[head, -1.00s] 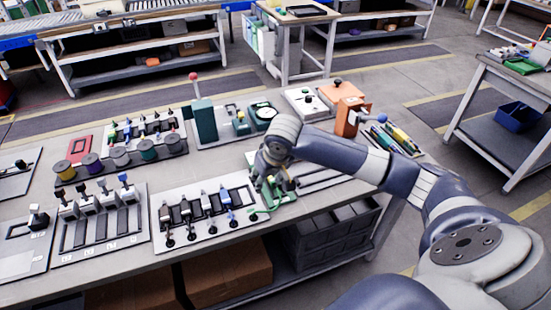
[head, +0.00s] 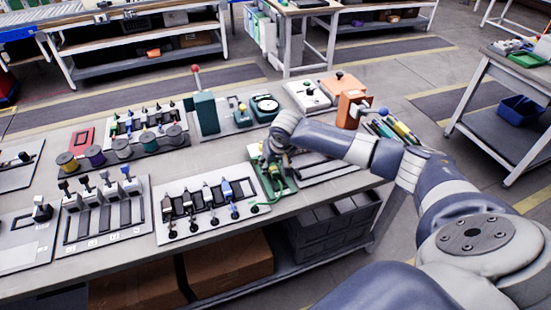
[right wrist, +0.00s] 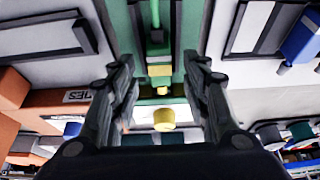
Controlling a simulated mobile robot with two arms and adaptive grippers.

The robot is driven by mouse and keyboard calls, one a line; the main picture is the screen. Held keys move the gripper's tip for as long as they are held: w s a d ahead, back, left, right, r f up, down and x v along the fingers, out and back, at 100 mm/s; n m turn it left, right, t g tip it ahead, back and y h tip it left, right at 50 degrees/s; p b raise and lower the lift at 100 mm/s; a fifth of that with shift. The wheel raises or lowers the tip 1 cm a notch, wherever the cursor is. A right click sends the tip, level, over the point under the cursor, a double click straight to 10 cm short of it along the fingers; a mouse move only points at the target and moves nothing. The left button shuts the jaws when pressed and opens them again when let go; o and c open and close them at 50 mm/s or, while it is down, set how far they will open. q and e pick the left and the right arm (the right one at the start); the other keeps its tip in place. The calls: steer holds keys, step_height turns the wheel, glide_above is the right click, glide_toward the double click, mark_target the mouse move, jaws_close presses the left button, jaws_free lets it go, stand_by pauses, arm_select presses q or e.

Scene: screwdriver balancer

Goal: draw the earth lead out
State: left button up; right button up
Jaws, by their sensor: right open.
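A green fixture (head: 270,187) stands at the bench's front edge, with a thin green lead (head: 258,207) curling at its front. My right gripper (head: 273,160) is over this fixture and partly hides it. In the right wrist view the jaws (right wrist: 162,95) are open, one finger on each side of the green fixture (right wrist: 180,50). A yellow cylindrical part (right wrist: 164,118) shows between the fingers, with clear gaps to both. A bright green strip, perhaps the lead, runs up the fixture's middle beyond a second yellow part (right wrist: 159,70). My left gripper is not in view.
A white panel with several small levers (head: 190,232) lies just left of the fixture. An orange box (head: 351,108) and pens or tools (head: 392,128) lie to the right. A green post with a red knob (head: 205,112) stands behind. Grey bins (head: 330,232) are under the bench.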

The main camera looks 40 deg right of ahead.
steer(key=shift+w+f, duration=0.15)
steer(key=shift+f, duration=0.3)
jaws_close()
steer(key=shift+s, duration=0.2)
steer(key=shift+s+a+p, duration=0.25)
steer(key=shift+s+p, duration=0.8)
steer(key=shift+p, duration=0.3)
jaws_free()
